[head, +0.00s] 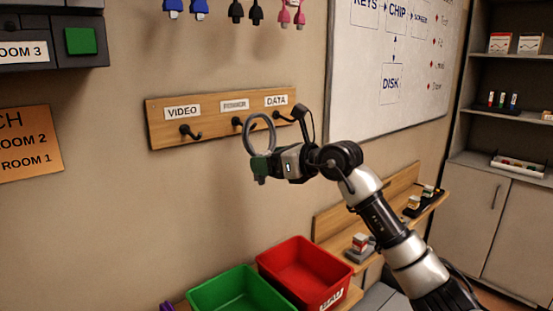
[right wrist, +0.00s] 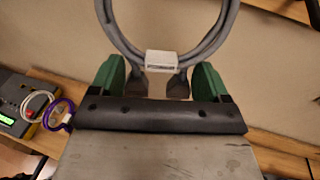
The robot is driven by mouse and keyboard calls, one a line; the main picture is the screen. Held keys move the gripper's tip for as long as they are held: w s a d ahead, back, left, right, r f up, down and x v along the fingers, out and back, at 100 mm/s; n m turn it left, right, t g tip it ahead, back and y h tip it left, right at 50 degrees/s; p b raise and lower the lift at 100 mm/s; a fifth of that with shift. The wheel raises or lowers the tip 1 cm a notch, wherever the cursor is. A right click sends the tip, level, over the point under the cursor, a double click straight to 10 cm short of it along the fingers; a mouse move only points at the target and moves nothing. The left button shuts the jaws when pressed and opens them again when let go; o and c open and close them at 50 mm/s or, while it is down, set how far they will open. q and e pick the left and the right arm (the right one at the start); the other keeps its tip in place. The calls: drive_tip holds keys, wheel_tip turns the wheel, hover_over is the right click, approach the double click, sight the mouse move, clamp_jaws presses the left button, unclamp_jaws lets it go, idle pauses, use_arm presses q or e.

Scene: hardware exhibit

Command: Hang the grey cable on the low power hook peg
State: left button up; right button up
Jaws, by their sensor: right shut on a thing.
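The grey cable (head: 246,140) is a coiled loop standing upright above my right gripper (head: 261,170). The gripper, with green fingertips, is shut on the cable's lower end. In the right wrist view the cable (right wrist: 162,62) shows a pale tie and two dark ends between the green fingers. A wooden board (head: 214,120) on the wall carries VIDEO, POWER and DATA labels with dark hook pegs below. The loop overlaps the power peg (head: 237,121) in the head view; I cannot tell whether they touch. My left gripper is not in view.
A green bin (head: 235,290) and a red bin (head: 305,272) stand below. Blue, black and pink cable ends hang above the board. A whiteboard (head: 388,60) and a wooden ledge (head: 385,215) are to the right.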

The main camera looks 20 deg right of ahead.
drive_tip(key=shift+w+a+p, duration=0.2)
drive_tip(key=shift+w, duration=0.3)
drive_tip(key=shift+w+a+p, duration=0.15)
drive_tip(key=shift+w+a, duration=0.05)
drive_tip(key=shift+w, duration=0.3)
drive_tip(key=shift+w+a+f+b, duration=0.1)
drive_tip(key=shift+w+f+b, duration=0.1)
drive_tip(key=shift+w+f, duration=0.25)
drive_tip(key=shift+w+a+f+b, duration=0.1)
drive_tip(key=shift+w+f+b, duration=0.1)
drive_tip(key=shift+f, duration=0.4)
drive_tip(key=o, duration=1.1)
drive_tip(key=shift+c, duration=0.2)
